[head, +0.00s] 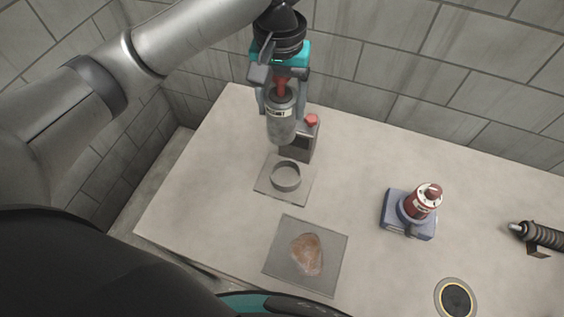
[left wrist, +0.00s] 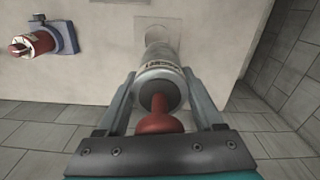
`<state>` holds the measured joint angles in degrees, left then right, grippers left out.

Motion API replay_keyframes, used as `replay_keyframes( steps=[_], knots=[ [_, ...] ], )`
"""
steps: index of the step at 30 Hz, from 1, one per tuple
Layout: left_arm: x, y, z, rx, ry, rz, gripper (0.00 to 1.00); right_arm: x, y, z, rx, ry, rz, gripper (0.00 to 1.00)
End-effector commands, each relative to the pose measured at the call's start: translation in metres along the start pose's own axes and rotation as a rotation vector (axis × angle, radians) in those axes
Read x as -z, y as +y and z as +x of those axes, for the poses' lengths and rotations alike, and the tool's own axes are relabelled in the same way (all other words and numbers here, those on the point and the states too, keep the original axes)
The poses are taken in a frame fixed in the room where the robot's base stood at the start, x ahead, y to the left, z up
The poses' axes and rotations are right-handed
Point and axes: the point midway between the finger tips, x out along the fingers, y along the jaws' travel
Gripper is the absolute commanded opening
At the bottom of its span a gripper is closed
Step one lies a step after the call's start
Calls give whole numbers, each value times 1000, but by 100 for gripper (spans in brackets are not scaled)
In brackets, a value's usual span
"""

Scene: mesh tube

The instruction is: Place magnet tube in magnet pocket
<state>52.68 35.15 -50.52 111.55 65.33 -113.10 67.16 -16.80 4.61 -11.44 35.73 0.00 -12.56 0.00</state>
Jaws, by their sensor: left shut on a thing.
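My left gripper (head: 280,97) is shut on the magnet tube (head: 282,128), a grey cylinder with a white label band and a red knob on top. The tube hangs upright above the table, just behind the magnet pocket (head: 286,177) in the head view. The pocket is a round grey ring on a square plate and looks empty. In the left wrist view, the two fingers clasp the tube (left wrist: 160,75) on both sides, with its red knob toward the camera. Part of the square plate (left wrist: 160,27) shows beyond the tube. My right gripper is not in view.
A grey box with a red button (head: 312,121) stands right behind the plate. A brown lump lies on a grey mat (head: 277,262) in front. A red tube (head: 424,201) sits in a blue holder (head: 395,213) to the right. A round black disc (head: 457,300) and a dark ribbed tool (head: 543,236) are farther right.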

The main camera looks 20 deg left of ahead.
Motion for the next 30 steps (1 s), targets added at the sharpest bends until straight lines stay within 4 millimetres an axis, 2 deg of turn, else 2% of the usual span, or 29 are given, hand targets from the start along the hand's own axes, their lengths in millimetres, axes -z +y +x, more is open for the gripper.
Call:
replay_keyframes(
  steps=[1,3,8,11,21,24,30],
  knots=[
    [2,5,-9,-1,-5,-11,0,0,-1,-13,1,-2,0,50],
    [6,8,-10,1,-8,-26,0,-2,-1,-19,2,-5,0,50],
    [9,12,-5,6,-13,-44,0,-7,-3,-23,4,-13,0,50],
    [8,11,14,9,-14,-46,0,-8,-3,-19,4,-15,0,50],
    [7,10,106,9,-14,-46,0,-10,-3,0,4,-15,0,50],
    [7,10,128,8,-12,-45,0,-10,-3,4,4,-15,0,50],
    [8,11,148,5,-9,-44,0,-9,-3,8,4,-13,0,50]
  ],
)
